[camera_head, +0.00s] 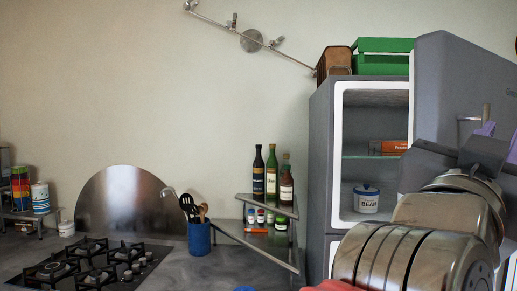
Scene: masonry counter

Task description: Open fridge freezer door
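The grey fridge freezer (322,165) stands at the right. Its upper door (450,80) is swung open toward the right, showing the white-framed interior with a glass shelf. A metal handle (470,120) shows on the door. My gripper (498,138) is at the right edge, in front of the door and beside the handle. Two purple finger parts show, partly hidden by my own wrist and cut by the frame edge. I cannot tell whether they touch the handle or how far apart they are. The lower front of the fridge freezer is mostly hidden by my arm.
A white BEAN jar (366,201) and an orange box (394,146) are inside the fridge. A green crate (383,64) and a brown box (334,62) sit on top. Bottles (271,173) stand on a corner shelf; a hob (90,264) is at left.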

